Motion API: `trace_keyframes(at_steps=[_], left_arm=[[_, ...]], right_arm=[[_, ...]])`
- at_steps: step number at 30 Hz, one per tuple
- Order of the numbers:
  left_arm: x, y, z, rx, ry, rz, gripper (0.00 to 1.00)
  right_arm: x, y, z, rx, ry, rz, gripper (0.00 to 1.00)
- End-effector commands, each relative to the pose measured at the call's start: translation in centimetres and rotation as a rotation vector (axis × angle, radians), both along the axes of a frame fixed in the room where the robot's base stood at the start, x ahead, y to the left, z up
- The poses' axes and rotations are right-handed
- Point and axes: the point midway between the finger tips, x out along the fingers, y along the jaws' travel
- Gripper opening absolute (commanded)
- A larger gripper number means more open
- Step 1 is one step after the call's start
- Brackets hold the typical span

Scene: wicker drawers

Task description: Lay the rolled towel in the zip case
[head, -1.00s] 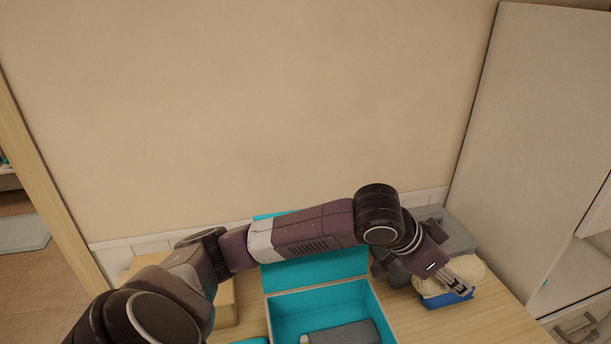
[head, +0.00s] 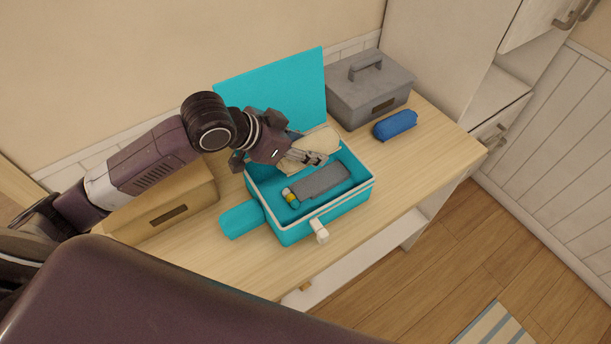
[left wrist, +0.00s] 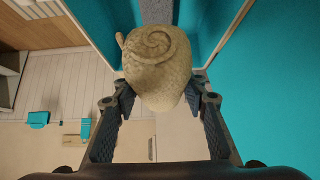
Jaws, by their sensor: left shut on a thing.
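The zip case (head: 292,232) is a teal open box on the wooden table, with its lid (head: 272,88) standing up behind. My left gripper (head: 308,158) is shut on the cream rolled towel (head: 318,143), at the back part of the case opening. I cannot tell whether the towel touches the case floor. In the left wrist view the towel (left wrist: 158,65) shows its spiral end between the two fingers, with teal walls beyond. My right gripper is not in view.
A grey box with a handle (head: 370,92) and a blue roll (head: 395,124) stand right of the case. A wooden box (head: 170,212) and a teal piece (head: 242,218) are to its left. A white tab (head: 320,231) hangs at the front. The table's right end is clear.

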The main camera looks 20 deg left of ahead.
Motion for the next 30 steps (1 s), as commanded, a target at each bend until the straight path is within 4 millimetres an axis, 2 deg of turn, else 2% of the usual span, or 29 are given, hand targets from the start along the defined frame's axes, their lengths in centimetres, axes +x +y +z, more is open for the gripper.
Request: trace_keyframes(at_steps=[1,6,14,19,23,30], left_arm=[[-0.1,0.0,-1.5,-0.002,0.008,0.001,0.14],[-0.1,0.0,-5.1,-0.001,0.005,0.001,0.14],[0.0,0.0,-7.5,-0.002,0.001,0.001,0.14],[0.0,0.0,-10.1,-0.002,0.001,0.001,0.14],[0.0,0.0,-11.0,-0.001,0.000,0.001,0.14],[0.0,0.0,-11.1,-0.001,-0.002,-0.001,0.14]], right_arm=[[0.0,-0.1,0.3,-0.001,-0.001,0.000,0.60],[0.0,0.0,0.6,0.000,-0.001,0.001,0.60],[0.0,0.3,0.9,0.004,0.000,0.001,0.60],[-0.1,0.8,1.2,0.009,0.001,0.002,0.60],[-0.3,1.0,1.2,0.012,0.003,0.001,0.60],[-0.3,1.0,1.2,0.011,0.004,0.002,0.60]])
